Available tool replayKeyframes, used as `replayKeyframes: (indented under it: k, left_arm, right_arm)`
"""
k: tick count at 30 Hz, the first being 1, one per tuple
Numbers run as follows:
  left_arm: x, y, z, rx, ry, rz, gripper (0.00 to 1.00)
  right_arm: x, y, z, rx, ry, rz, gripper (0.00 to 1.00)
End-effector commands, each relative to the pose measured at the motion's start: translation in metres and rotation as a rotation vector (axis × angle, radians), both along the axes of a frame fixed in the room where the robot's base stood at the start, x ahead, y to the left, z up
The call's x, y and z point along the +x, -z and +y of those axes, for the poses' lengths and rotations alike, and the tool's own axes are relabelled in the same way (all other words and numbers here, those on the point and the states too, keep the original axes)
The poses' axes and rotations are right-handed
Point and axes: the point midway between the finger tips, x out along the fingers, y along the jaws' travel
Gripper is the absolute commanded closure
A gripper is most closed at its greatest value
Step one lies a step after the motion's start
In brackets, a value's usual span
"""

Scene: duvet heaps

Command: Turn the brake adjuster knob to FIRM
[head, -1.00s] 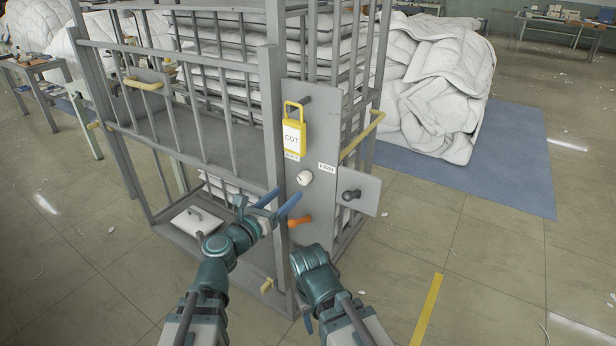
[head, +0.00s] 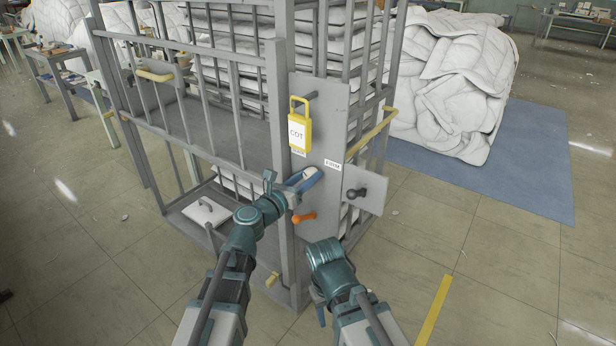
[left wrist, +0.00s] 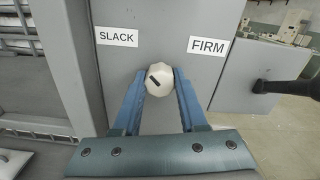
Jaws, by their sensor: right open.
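The brake adjuster knob (left wrist: 158,82) is a pale, faceted knob on a grey plate (head: 330,110). Its dark mark sits left of centre and slants up-left, towards the SLACK label (left wrist: 116,37). The FIRM label (left wrist: 208,47) is at its upper right. My left gripper (left wrist: 160,76) is open, with its blue fingers on either side of the knob; whether they touch it is unclear. In the head view the left gripper (head: 308,180) largely hides the knob. My right gripper (head: 319,312) is open and low, in front of the cage, away from the knob.
A yellow padlock-shaped tag marked COT (head: 298,133) hangs above the knob. An orange handle (head: 304,217) is below. A dark knob (head: 357,192) on a side plate stands to the right. A cage post (head: 281,150) is close on the left.

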Motion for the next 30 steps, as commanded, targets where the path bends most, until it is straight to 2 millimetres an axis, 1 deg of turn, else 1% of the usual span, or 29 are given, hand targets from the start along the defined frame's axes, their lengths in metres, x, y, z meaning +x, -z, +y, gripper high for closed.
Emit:
replayKeyframes:
  k: [1, 3, 5, 11, 17, 23, 30]
  left_arm:
    - [-0.0001, 0.0, 0.0, 0.0, 0.0, 0.0, 0.77]
    - [-0.0001, 0.0, 0.0001, 0.0, 0.0, 0.0, 0.89]
    - [-0.0001, 0.0, 0.0001, 0.0, 0.0, 0.0, 1.0]
    - [-0.0002, 0.0, 0.0001, 0.003, 0.0, -0.002, 1.0]
    - [-0.0002, 0.0, 0.0001, 0.047, 0.0, -0.034, 1.0]
    - [-0.0003, 0.0, 0.0001, 0.157, 0.0, -0.114, 1.0]
    - [-0.0004, 0.0001, 0.0001, 0.339, 0.0, -0.246, 1.0]
  right_arm:
    - [0.0, 0.0, 0.0, 0.0, 0.0, 0.0, 0.5]
    - [0.0, 0.0, 0.0, 0.0, 0.0, 0.0, 0.5]
    - [0.0, 0.0, 0.0, 0.0, 0.0, 0.0, 0.5]
    - [0.0, 0.0, 0.0, 0.0, 0.0, 0.0, 0.5]
    - [0.0, 0.0, 0.0, 0.0, 0.0, 0.0, 0.5]
    - [0.0, 0.0, 0.0, 0.0, 0.0, 0.0, 0.5]
    - [0.0, 0.0, 0.0, 0.0, 0.0, 0.0, 0.5]
